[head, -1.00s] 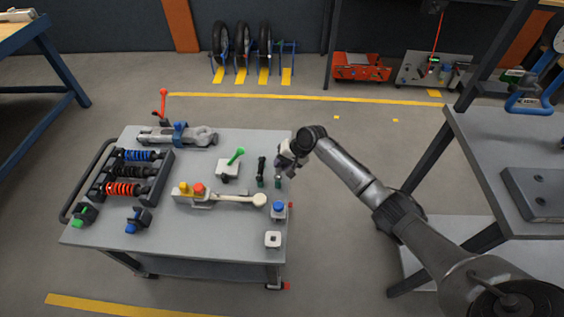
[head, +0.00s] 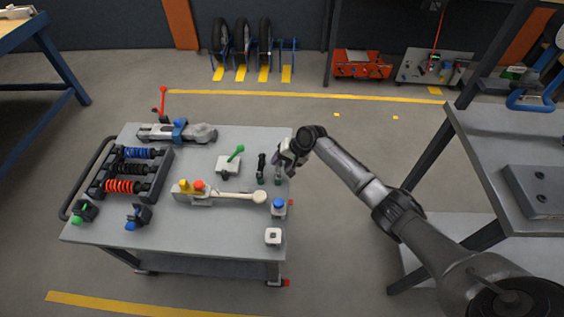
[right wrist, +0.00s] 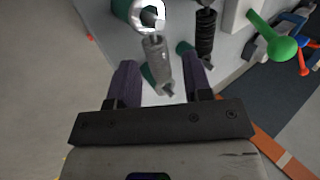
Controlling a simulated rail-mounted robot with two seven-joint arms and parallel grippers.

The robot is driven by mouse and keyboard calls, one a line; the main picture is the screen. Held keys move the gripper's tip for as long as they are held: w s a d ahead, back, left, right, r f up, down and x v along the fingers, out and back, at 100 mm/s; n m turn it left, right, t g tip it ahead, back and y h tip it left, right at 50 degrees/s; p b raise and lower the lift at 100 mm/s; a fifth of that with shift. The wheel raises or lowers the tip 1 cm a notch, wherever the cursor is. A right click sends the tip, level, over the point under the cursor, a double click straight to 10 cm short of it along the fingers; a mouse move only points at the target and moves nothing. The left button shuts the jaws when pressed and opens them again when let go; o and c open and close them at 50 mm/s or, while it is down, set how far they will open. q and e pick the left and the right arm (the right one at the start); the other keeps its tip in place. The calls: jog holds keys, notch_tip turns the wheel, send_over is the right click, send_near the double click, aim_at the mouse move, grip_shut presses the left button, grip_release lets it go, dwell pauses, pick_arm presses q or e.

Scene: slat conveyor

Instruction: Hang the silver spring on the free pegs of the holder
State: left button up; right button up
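The silver spring (right wrist: 156,55) shows in the right wrist view between the two dark purple fingers of my right gripper (right wrist: 157,72), with a gap on both sides. The gripper is open around it. In the head view my right gripper (head: 287,160) is over the far right part of the cart and mostly hides the spring. The black holder (head: 161,178) is at the cart's left side. It carries a blue spring (head: 139,153), a black spring (head: 131,169) and a red spring (head: 122,186). I cannot make out its free pegs. My left gripper is not in view.
Another black spring (head: 261,167) stands close left of my right gripper. A white block with a green-knobbed lever (head: 228,165), a cream-coloured rod (head: 235,196) and a blue-topped piece (head: 279,206) are nearby. The cart top's front middle (head: 205,226) is clear.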

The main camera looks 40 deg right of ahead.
jog(key=shift+o, duration=0.4)
jog(key=shift+s+d+r+p, duration=0.2)
jog(key=shift+r+p, duration=0.1)
jog(key=shift+r, duration=0.2)
jog(key=p+v, duration=0.5)
jog(key=v, duration=0.7)
jog(key=shift+d+r, duration=0.2)
jog(key=shift+r, duration=0.05)
jog(key=shift+s, duration=0.1)
